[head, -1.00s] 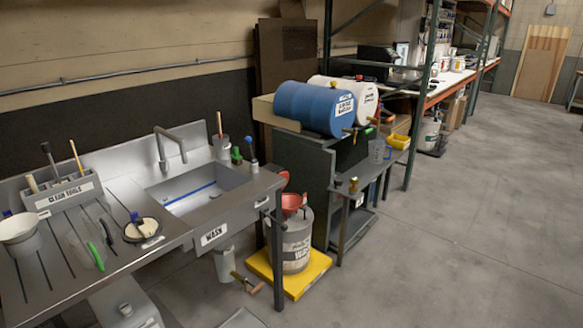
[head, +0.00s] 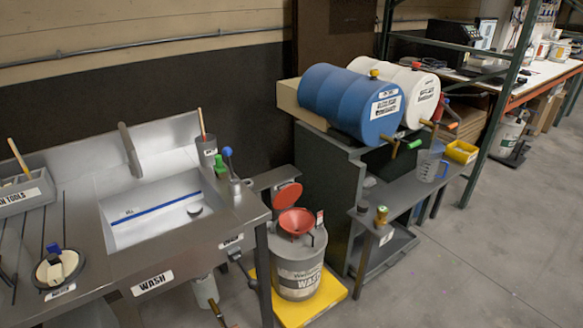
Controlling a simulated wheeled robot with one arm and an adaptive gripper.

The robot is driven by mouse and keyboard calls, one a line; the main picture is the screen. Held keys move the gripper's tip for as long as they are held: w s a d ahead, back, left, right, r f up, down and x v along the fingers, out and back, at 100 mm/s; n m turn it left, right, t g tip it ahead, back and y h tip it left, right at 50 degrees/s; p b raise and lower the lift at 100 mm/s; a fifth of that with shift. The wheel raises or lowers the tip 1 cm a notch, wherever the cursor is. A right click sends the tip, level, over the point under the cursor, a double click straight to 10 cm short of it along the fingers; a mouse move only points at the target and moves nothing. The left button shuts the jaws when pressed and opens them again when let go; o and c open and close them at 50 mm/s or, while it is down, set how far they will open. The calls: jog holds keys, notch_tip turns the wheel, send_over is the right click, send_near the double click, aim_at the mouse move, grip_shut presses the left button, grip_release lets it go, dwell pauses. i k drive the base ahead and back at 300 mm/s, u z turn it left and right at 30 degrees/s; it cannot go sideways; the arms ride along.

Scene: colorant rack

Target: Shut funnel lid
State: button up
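The red funnel (head: 297,222) sits on top of a grey drum (head: 299,270) labelled WASH. Its round red lid (head: 287,196) stands raised behind the funnel, leaning back, so the funnel is open. The drum stands on a yellow base (head: 336,297) on the floor, between the sink and the barrel stand. My gripper is not in view.
A steel sink (head: 160,210) with a counter is left of the drum. A dark stand (head: 322,190) with a blue barrel (head: 345,100) and a white barrel (head: 413,90) is right. A low metal bench (head: 405,195) holds a clear jug (head: 428,163). Open floor (head: 480,270) lies at the right.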

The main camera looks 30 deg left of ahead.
aim_at(289, 195)
jog(key=u, duration=0.45)
jog(key=i, duration=1.2)
jog(key=u, duration=1.75)
jog(key=i, duration=0.75)
jog(key=u, duration=0.75)
